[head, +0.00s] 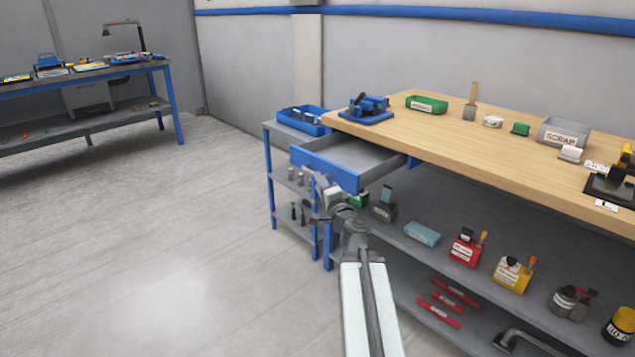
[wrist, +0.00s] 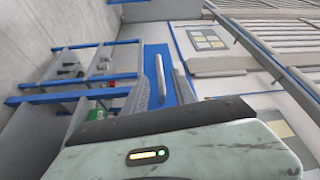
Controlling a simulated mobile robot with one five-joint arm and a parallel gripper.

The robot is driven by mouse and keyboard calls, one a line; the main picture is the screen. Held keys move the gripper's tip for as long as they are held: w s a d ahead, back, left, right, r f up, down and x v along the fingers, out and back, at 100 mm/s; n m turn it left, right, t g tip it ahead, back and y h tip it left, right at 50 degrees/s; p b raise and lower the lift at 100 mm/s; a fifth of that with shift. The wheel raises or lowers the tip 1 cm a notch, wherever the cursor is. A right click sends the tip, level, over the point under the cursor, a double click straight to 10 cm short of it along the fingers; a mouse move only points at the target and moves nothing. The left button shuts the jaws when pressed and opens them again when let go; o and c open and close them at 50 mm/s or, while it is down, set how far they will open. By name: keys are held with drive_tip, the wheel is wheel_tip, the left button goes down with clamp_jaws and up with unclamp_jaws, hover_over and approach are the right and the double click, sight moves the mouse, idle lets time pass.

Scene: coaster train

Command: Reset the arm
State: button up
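My gripper (head: 322,188) is at the front of the pulled-out blue drawer (head: 327,170) at the left end of the wooden workbench (head: 455,135). I cannot tell whether the bar is within the fingers' reach or just beyond. My arm stretches forward from the bottom of the head view, and the drawer looks empty where its inside shows.
A blue-framed shelf unit (head: 270,180) with a blue bin (head: 302,120) stands left of the drawer. The grey lower shelf (head: 460,250) under the bench holds several tools and containers, right of my arm. The floor (head: 150,260) at left is clear.

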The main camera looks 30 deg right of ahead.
drive_tip(key=shift+s+d+f, duration=0.1)
drive_tip(key=shift+s, duration=0.25)
